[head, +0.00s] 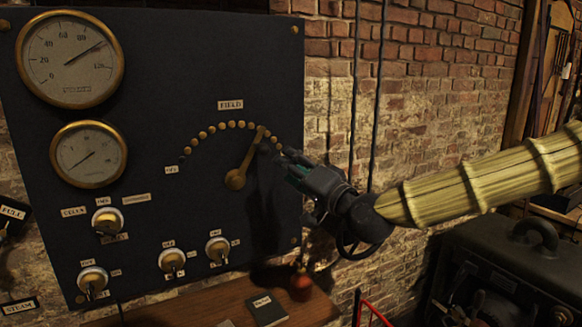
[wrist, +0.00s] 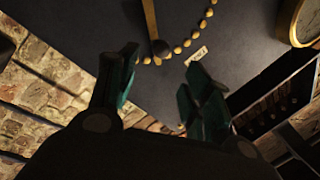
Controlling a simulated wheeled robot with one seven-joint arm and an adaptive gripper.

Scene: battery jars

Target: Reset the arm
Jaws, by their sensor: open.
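My gripper (head: 294,168) is in front of the right edge of the dark control panel (head: 200,80), just right of the brass FIELD lever (head: 247,158). The lever tilts up and right toward an arc of brass studs (head: 220,126). In the wrist view, my gripper (wrist: 160,82) has its two teal-padded fingers spread with nothing between them. Beyond them are the panel face, the brass lever (wrist: 150,18) with a dark round knob, and the studs (wrist: 187,43). Whether a finger touches the panel or lever cannot be told.
Two gauges (head: 70,59) (head: 88,154) and several switches (head: 172,262) are on the panel. Below is a wooden shelf (head: 205,310) with a dark booklet (head: 266,308) and a reddish round object (head: 300,284). Cables hang on the brick wall (head: 430,60). A dark machine (head: 510,270) stands lower right.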

